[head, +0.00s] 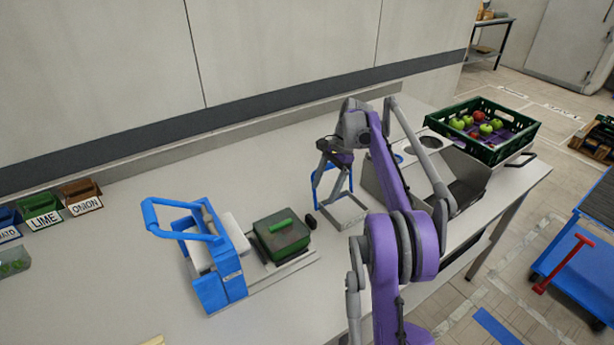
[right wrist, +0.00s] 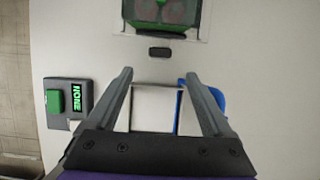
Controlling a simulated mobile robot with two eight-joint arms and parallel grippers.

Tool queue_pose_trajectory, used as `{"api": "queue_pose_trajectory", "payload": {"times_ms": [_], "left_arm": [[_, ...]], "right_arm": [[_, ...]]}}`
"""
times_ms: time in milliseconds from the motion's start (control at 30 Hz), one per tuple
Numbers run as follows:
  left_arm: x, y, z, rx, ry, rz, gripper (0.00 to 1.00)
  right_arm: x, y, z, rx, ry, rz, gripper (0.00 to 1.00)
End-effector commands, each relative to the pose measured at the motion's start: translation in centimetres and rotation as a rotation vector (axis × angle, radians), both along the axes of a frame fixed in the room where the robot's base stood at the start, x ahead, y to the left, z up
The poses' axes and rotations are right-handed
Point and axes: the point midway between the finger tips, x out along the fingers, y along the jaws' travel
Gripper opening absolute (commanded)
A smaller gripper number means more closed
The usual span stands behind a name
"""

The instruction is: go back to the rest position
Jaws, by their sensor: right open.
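My right gripper (head: 333,163) hangs at the end of the purple arm, above the worktable, near a small square tray with a blue frame (head: 345,211). In the right wrist view the gripper (right wrist: 160,78) has its two fingers wide apart with nothing held between them. The pale tray (right wrist: 157,108) and its blue edge show below and between the fingers. I cannot tell the exact height of the gripper over the table. My left gripper is not in view.
A blue hand press (head: 215,270) and a green-lidded box (head: 281,236) stand left of the arm. A green crate of apples (head: 530,128) sits at the table's right end. Labelled bins (head: 42,212) line the left wall.

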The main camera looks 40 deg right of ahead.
Motion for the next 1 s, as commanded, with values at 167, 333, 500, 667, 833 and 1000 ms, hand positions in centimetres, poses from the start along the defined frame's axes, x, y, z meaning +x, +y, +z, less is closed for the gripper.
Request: {"api": "queue_pose_trajectory", "payload": {"times_ms": [167, 333, 500, 667, 833, 1000], "left_arm": [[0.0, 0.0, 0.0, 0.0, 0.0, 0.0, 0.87], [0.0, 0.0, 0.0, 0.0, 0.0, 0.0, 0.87], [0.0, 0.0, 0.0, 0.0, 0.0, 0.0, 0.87], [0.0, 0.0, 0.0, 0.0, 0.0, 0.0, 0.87], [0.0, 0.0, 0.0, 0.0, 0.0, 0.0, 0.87], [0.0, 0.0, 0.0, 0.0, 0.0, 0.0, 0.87]], "right_arm": [[0.0, 0.0, 0.0, 0.0, 0.0, 0.0, 0.85], [-0.1, 1.4, 0.4, -0.019, -0.021, 0.042, 0.85], [-1.4, 6.7, 1.6, -0.106, -0.107, 0.223, 0.85], [-4.3, 12.7, 2.0, -0.217, -0.215, 0.462, 0.85], [-8.8, 18.2, 1.2, -0.336, -0.331, 0.724, 0.85], [-14.2, 22.7, -0.9, -0.456, -0.447, 0.99, 0.85]]}}
